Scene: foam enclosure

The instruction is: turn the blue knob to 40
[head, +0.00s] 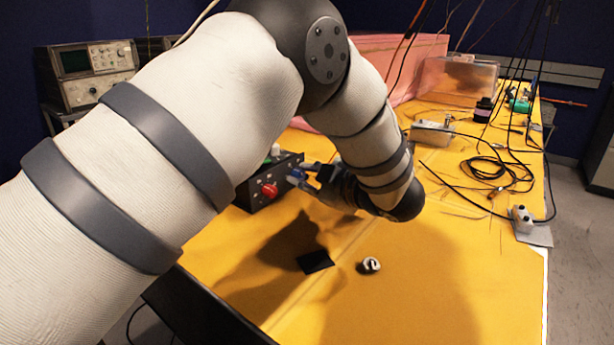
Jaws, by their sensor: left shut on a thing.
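A black control box (285,168) stands on the yellow table, partly hidden behind my left arm. A red knob (269,190) shows on its front face. The blue knob (297,175) is to the right of the red one, at the fingertips of my left gripper (304,176). The gripper reaches in from the right side of the box and is shut on the blue knob. The scale marks and the knob's pointer are too small to read. My right gripper is not in view.
A small white and dark round part (370,265) and a flat black piece (314,261) lie on the table in front. Black cables (497,172), a metal box (432,133) and a clear bin (466,78) lie farther right. The front right of the table is clear.

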